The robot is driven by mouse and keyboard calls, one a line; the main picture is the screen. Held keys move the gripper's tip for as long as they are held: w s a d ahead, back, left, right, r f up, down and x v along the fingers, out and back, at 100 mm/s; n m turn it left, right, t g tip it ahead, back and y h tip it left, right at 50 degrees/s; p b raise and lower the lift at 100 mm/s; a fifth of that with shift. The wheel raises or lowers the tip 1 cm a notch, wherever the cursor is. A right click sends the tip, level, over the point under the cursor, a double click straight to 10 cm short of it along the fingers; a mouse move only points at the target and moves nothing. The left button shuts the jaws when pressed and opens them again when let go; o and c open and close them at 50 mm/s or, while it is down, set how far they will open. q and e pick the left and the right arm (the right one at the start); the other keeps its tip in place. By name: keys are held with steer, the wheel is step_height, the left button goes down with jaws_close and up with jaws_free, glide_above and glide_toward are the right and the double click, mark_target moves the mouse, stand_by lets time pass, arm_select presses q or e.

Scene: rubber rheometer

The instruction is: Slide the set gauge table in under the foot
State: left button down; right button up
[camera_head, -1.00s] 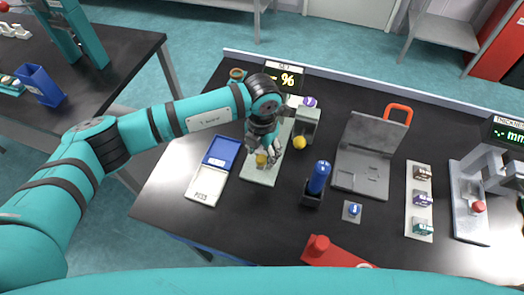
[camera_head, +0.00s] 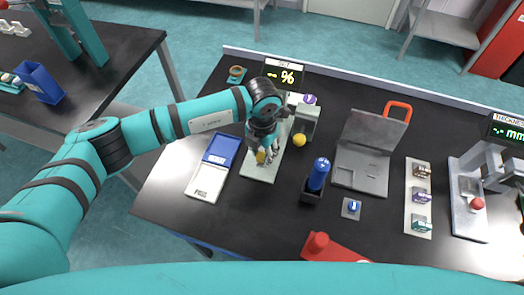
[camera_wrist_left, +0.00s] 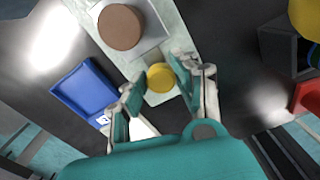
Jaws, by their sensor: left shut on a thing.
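The set gauge stands at the back of the bench, with its SET display (camera_head: 284,74) showing a dash and a % sign. Its pale base slab (camera_head: 258,172) runs towards me. In the left wrist view, the gauge's grey sliding table (camera_wrist_left: 143,46) lies on the slab and carries a brown disc (camera_wrist_left: 120,27). A yellow knob (camera_wrist_left: 160,77) at the table's near end sits between the fingers of my left gripper (camera_wrist_left: 158,80). In the head view, my left gripper (camera_head: 264,154) is low over the slab, shut on that knob. My wrist hides the foot. My right gripper is out of view.
Right of the slab stand a grey block (camera_head: 307,117), a yellow ball (camera_head: 299,140) and a blue-handled tool (camera_head: 318,175) in a black holder. An open blue and white case (camera_head: 213,176) lies to the left. A grey hinged device (camera_head: 365,160) stands further right.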

arm_select(q)
steer(key=w+b, duration=0.2)
steer(key=w+d+b, duration=0.1)
steer(key=shift+f+b, duration=0.25)
steer(key=shift+b, duration=0.15)
steer(key=shift+w+d+r, duration=0.1)
steer(key=shift+w, duration=0.25)
steer(key=shift+r, duration=0.3)
steer(key=c, duration=1.3)
jaws_free()
steer(key=o, duration=0.3)
steer(key=shift+w+f, duration=0.1)
steer(key=shift+f, duration=0.05)
step_height(320, 180, up, 12)
steer(key=shift+r, duration=0.1)
